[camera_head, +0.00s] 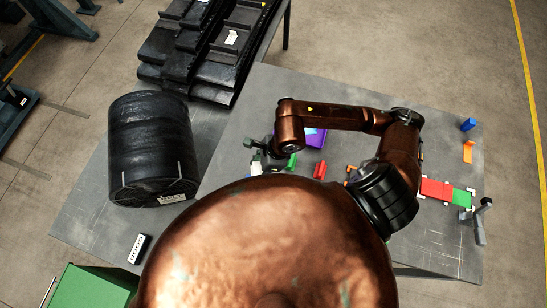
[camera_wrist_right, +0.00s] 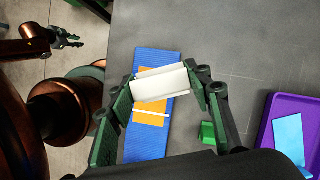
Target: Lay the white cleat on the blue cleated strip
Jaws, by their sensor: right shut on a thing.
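My right gripper (camera_wrist_right: 160,88) is shut on the white cleat (camera_wrist_right: 160,84), a pale bar held crosswise between its fingertips in the right wrist view. The blue cleated strip (camera_wrist_right: 146,146) lies on the table below, with an orange patch (camera_wrist_right: 150,118) and a thin white bar across it. The held cleat overlaps the strip in this view; I cannot tell the gap. In the head view the right gripper (camera_head: 262,155) is over the table, and my body hides the strip. My left gripper (camera_wrist_right: 66,38) shows small at upper left in the wrist view; its opening is unclear.
A purple tray (camera_wrist_right: 262,140) with a light-blue piece and a green block (camera_wrist_right: 208,133) stand right of the strip. A red block (camera_head: 320,170) is nearby. A large black roll (camera_head: 152,148) stands at left, and black cleated belts (camera_head: 215,45) lie behind.

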